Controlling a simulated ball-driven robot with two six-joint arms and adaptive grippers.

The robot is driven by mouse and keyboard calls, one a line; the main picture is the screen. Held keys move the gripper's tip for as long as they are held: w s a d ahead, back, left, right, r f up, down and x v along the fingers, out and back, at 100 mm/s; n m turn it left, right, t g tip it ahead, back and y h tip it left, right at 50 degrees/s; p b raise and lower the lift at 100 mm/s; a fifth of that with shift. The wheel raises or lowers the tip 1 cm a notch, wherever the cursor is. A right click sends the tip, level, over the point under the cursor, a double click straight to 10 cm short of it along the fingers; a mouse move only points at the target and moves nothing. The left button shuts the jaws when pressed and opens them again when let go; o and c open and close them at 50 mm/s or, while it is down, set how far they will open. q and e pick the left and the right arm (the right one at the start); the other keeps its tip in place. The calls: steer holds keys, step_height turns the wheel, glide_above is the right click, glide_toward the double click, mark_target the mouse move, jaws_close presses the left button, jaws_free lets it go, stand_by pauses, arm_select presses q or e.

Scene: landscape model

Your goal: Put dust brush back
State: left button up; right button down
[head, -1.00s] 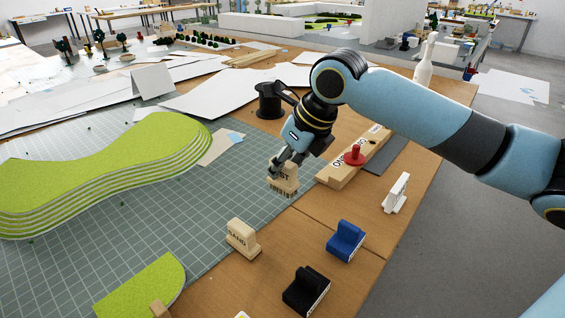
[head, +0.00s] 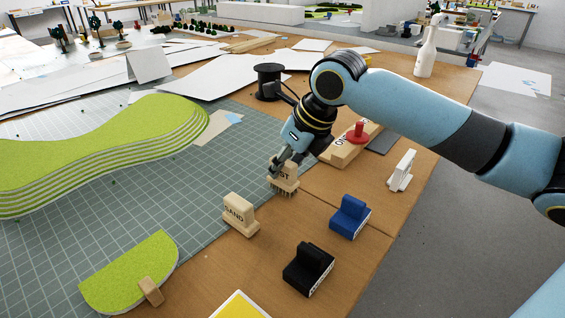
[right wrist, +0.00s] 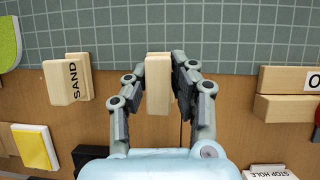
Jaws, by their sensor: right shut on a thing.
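The dust brush (head: 284,180) is a pale wooden block with dark lettering ending in "ST" and bristles below. My right gripper (head: 277,165) is shut on its upper part. The brush is upright at the edge of the green cutting mat (head: 110,245); I cannot tell whether its bristles touch the surface. In the right wrist view the brush (right wrist: 158,85) sits between the two fingers of my right gripper (right wrist: 160,75). My left gripper is not in view.
A wooden SAND block (head: 240,214) stands nearby to the left. Blue (head: 349,217) and black (head: 308,268) blocks stand in front, a white one (head: 401,171) to the right. A long wooden piece with a red knob (head: 357,134) lies behind. Bare table lies between them.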

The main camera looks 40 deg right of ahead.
steer(key=shift+f, duration=0.25)
stand_by(0.6)
steer(key=c, duration=1)
jaws_free()
steer(key=shift+c, duration=0.2)
steer(key=v, duration=1.2)
